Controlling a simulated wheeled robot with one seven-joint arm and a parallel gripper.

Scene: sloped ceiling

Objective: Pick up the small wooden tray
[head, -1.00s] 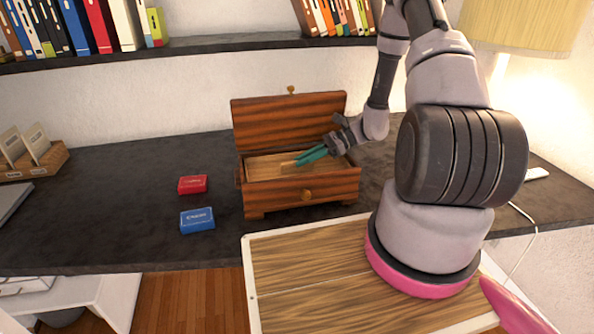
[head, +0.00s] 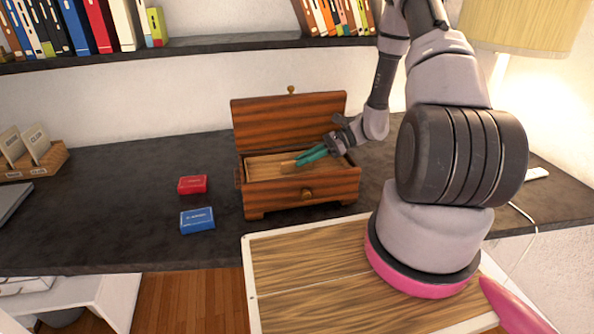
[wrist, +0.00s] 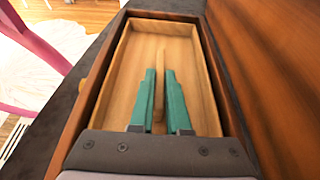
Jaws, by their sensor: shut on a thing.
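The small wooden tray (wrist: 190,50) lies inside the open wooden box (head: 262,192) on the dark desk. It is pale wood, shallow and rectangular, with a raised upright strip (wrist: 160,58) along its middle. In the head view only part of the tray (head: 262,165) shows above the box's front wall. My gripper (wrist: 159,75) has green fingers, one on each side of the strip, and is shut on it. In the head view my gripper (head: 299,160) reaches into the box from the right. The tray's near end is hidden under the gripper body in the wrist view.
The box's lid (head: 290,116) stands open at the back. A red card box (head: 192,184) and a blue card box (head: 197,219) lie left of the box. A shelf of books (head: 200,45) runs above the desk. A lamp (head: 525,25) stands at the right.

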